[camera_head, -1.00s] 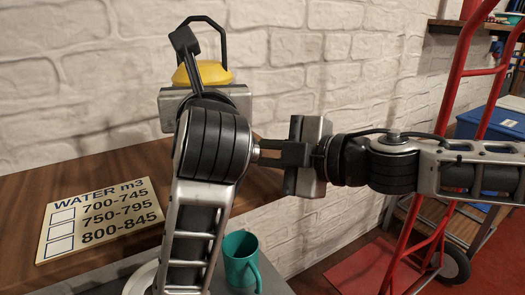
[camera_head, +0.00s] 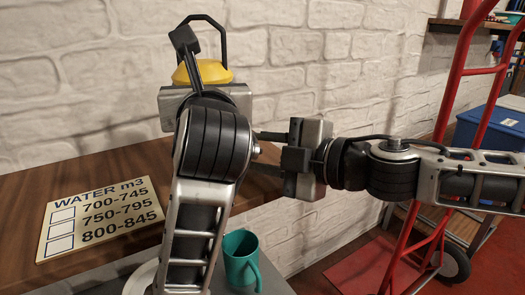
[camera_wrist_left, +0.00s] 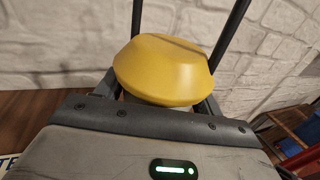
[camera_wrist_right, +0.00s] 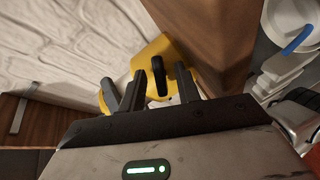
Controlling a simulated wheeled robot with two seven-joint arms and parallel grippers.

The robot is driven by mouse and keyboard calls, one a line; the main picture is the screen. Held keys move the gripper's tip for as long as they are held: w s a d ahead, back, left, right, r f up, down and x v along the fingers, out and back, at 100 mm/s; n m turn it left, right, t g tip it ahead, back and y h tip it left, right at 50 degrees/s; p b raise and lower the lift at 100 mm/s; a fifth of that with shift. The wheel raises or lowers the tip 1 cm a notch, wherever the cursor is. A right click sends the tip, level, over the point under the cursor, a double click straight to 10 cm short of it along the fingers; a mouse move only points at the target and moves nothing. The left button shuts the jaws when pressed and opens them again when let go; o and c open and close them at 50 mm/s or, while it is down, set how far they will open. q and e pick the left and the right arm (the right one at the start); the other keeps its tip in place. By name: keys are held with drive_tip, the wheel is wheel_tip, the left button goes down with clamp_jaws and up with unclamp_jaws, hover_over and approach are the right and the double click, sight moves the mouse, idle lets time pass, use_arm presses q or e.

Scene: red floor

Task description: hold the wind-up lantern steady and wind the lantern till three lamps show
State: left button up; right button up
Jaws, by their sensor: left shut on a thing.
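The wind-up lantern (camera_head: 205,72), with a yellow cap and black bail handle, stands at the wall end of the wooden worktop; my left arm hides its lower body. In the left wrist view its yellow cap (camera_wrist_left: 163,70) rises between the fingers of my left gripper (camera_wrist_left: 157,98), which is shut on the lantern. My right gripper (camera_wrist_right: 160,92) is open at the lantern's side. In the right wrist view a black crank knob (camera_wrist_right: 159,76) shows between its fingers, with gaps on both sides. I cannot see any lit lamps.
A WATER m3 sign (camera_head: 100,220) lies on the worktop (camera_head: 110,165) at the left. A teal mug (camera_head: 241,262) stands low in front. A red hand truck (camera_head: 455,90) and blue bin (camera_head: 495,127) stand at the right. A white brick wall (camera_head: 330,70) is behind.

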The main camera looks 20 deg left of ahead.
drive_tip(key=shift+d, duration=0.1)
drive_tip(key=v, duration=1.1)
drive_tip(key=shift+s+d+r, duration=0.15)
drive_tip(key=shift+s+d, duration=0.05)
drive_tip(key=shift+d, duration=0.15)
drive_tip(key=o, duration=0.7)
drive_tip(key=shift+a+r, duration=0.1)
drive_tip(key=shift+c, duration=0.2)
drive_tip(key=shift+o, duration=0.3)
drive_tip(key=a+r+n+g, duration=0.1)
drive_tip(key=n, duration=0.1)
drive_tip(key=a+r+n+g+y, duration=0.1)
drive_tip(key=n, duration=0.2)
drive_tip(key=w+r+n+g, duration=0.1)
drive_tip(key=r+n, duration=0.1)
drive_tip(key=n, duration=0.1)
drive_tip(key=shift+a+r+y, duration=0.1)
drive_tip(key=shift+a+y, duration=0.3)
drive_tip(key=w+d+f+n+g+h, duration=0.2)
drive_tip(key=w+n+g+h, duration=0.3)
drive_tip(key=n, duration=1)
drive_tip(key=shift+y, duration=0.7)
drive_tip(key=x, duration=0.7)
drive_tip(key=w+x, duration=0.1)
drive_tip(key=x, duration=0.3)
drive_tip(key=shift+a, duration=0.1)
